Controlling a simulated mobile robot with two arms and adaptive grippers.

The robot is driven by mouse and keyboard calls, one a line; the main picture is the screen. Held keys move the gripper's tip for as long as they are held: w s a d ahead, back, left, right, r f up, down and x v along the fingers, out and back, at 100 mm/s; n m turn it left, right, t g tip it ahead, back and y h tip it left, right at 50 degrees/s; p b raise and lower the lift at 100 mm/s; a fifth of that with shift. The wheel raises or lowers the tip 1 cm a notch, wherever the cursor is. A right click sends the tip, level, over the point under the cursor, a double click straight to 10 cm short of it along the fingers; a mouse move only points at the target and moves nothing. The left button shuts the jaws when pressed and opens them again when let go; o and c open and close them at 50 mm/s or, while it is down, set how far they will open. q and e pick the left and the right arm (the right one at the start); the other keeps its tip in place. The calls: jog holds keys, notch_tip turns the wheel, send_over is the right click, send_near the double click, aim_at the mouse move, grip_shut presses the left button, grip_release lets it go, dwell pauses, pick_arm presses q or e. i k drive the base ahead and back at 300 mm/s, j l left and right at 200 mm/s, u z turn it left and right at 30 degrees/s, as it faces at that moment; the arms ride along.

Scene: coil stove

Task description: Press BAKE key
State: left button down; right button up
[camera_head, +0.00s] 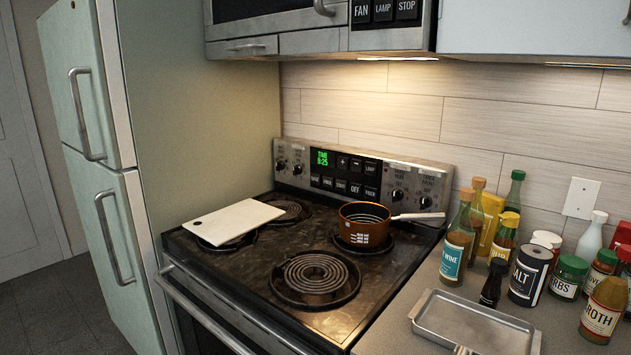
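The stove's control panel (362,178) stands upright at the back of the coil stove. Its green display (322,158) reads TIME and what looks like 8:25. Beside the display is an upper row of black keys (356,164), including plus and minus. Below is a lower row of black keys (341,186). The BAKE key is among the panel's keys, but the lettering is too small to tell which one. Knobs flank the keys on both sides. Neither of my grippers is in the head view.
A copper-colored pot (363,233) sits on the back right burner, its handle pointing right. A white cutting board (234,221) lies over the left burners. The front right coil (315,279) is bare. Bottles, jars and a metal tray (478,325) crowd the right counter. A microwave (290,27) hangs above.

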aim_at(314, 179)
jog(key=i+j+z, duration=0.1)
jog(key=j+z, duration=0.2)
jog(key=z, duration=0.2)
jog(key=i+j+z, duration=0.1)
jog(key=j+z, duration=0.2)
jog(key=z, duration=0.2)
jog(key=j+z, duration=0.55)
jog(key=j, duration=0.45)
jog(key=k+j, duration=0.15)
jog(key=j, duration=0.35)
jog(key=j+z, duration=0.15)
jog(key=j, duration=0.35)
jog(key=k, duration=0.05)
